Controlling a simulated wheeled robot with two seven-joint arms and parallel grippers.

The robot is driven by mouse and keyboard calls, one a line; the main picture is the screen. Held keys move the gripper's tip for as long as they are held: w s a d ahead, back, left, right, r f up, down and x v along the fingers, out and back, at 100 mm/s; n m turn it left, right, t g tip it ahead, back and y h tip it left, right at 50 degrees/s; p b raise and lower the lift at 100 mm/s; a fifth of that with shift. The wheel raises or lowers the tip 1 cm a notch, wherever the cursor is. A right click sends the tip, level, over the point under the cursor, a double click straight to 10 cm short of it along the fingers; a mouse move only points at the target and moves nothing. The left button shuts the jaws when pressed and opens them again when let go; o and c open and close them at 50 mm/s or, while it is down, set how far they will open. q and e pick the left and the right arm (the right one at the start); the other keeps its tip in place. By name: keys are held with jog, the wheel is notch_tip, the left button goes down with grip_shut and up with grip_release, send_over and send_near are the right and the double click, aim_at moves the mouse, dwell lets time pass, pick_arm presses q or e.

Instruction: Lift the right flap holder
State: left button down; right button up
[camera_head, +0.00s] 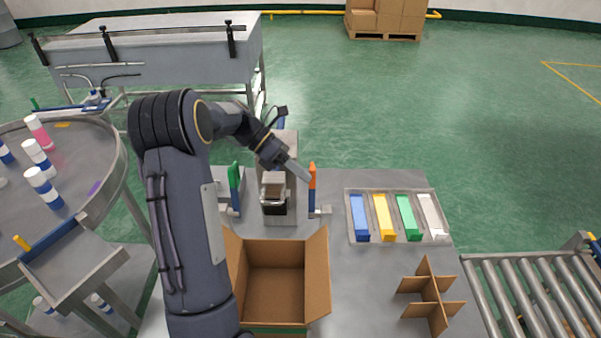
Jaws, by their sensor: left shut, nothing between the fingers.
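The right flap holder (312,178) is an orange-topped upright lever with a blue lower part. It stands on a small metal bracket on the steel table, behind the right side of an open cardboard box (275,270). The left flap holder (235,178) is a similar lever with a green top. My left gripper (306,177) reaches over from the left, its shut tip close beside the orange top. I cannot tell whether they touch. My left arm hides part of the table and the box's left side. My right gripper is not in view.
A dark-and-metal fixture (273,192) stands between the two holders. A tray (398,241) of coloured blocks and a cardboard divider (432,298) lie to the right. A roller conveyor (540,290) is at the far right, a round table (80,165) with bottles at left.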

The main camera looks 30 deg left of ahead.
pick_arm(q)
jog(key=shift+w+a+r, duration=0.3)
jog(key=shift+w+a, duration=0.05)
jog(key=shift+a, duration=0.05)
jog(key=v, duration=0.2)
jog(key=b+v, duration=0.1)
jog(key=v, duration=0.3)
jog(key=shift+s+a+f, duration=0.15)
jog(key=shift+a+f, duration=0.05)
jog(key=shift+a, duration=0.05)
jog(key=shift+s+a+r, duration=0.15)
jog(key=shift+s+r, duration=0.1)
jog(key=shift+r, duration=0.2)
jog(key=shift+a, duration=0.1)
jog(key=shift+f, duration=0.1)
